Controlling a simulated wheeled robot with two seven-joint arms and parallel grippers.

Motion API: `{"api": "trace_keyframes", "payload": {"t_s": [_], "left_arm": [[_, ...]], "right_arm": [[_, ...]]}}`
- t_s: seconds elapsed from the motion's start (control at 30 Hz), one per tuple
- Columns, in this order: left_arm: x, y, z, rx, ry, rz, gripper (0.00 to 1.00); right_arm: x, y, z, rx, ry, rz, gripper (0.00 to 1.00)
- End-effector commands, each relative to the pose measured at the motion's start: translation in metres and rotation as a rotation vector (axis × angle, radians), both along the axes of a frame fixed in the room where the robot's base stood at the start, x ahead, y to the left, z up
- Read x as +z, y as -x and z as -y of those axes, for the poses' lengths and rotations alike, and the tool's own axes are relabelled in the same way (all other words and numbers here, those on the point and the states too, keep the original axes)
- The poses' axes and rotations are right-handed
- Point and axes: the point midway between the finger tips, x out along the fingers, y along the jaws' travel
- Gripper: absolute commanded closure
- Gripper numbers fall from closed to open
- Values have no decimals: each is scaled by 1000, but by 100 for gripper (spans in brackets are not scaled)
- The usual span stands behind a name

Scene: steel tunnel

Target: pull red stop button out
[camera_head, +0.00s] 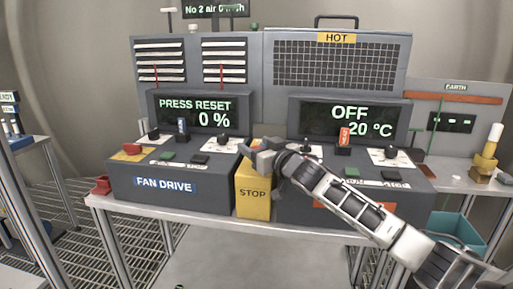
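A yellow box marked STOP (253,198) stands between the two grey consoles at the table's front. Its top is largely covered by my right gripper (256,153), and I cannot see a red button on it. The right arm comes in from the lower right, and the gripper's grey fingers are over the box's top. Whether they touch or hold anything is hidden. A red mushroom-shaped button (132,149) sits on a yellow patch at the left of the FAN DRIVE console. My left gripper is not in view.
The FAN DRIVE console (190,195) reads PRESS RESET, 0 %. The right console (300,215) reads OFF, 20 °C, under a HOT grille (335,66). A small red item (101,186) lies at the table's left end. A teal bin (456,232) stands at lower right.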

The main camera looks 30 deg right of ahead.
Motion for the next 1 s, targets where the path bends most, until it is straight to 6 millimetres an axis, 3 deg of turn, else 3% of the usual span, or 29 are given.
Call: {"api": "trace_keyframes", "payload": {"t_s": [0.17,0.33,1.0], "left_arm": [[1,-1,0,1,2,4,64],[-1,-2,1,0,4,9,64],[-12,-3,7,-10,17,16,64]], "right_arm": [[-2,1,0,0,0,-3,38],[-5,16,0,0,0,-6,38],[-4,134,0,1,1,-6,38]]}}
